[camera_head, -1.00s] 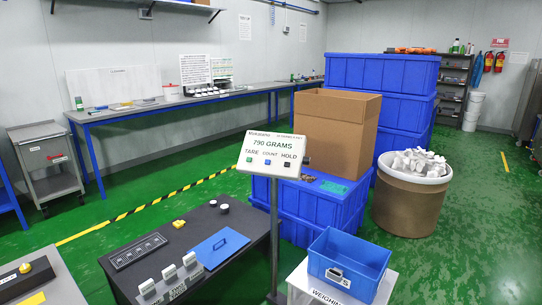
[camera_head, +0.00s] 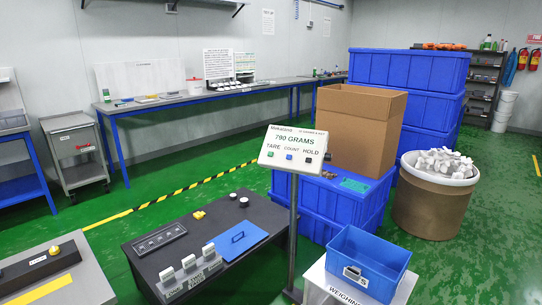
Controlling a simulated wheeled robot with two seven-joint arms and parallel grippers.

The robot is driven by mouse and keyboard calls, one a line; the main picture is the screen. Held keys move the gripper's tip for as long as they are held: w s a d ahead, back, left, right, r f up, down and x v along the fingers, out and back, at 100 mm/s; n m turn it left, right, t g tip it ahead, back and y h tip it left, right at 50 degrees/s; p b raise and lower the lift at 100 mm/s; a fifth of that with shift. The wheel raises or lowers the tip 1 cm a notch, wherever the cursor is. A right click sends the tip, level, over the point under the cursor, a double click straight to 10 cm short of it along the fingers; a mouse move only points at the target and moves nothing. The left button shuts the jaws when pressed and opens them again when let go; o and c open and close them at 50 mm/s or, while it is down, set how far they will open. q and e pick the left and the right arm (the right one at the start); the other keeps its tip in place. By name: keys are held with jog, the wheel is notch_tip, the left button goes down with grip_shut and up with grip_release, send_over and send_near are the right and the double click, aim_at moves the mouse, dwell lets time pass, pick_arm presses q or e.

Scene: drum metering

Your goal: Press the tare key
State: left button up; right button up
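The scale's display head (camera_head: 293,148) stands upright on a grey post in the middle of the view and reads 790 GRAMS. Its labels are TARE, COUNT and HOLD. The tare key (camera_head: 270,154) is the small green button under TARE at the left. A blue button (camera_head: 289,157) is under COUNT and a black button (camera_head: 308,160) is under HOLD. A blue bin (camera_head: 366,262) sits on the white weighing platform (camera_head: 318,283), and it looks empty. Neither of my grippers shows in this view.
A dark table (camera_head: 175,226) with switches, a blue plate (camera_head: 236,240) and knobs stands left of the post. A cardboard box (camera_head: 360,130) and stacked blue crates (camera_head: 408,75) are behind it. A drum (camera_head: 432,210) of white pieces is at the right. Green floor is clear between.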

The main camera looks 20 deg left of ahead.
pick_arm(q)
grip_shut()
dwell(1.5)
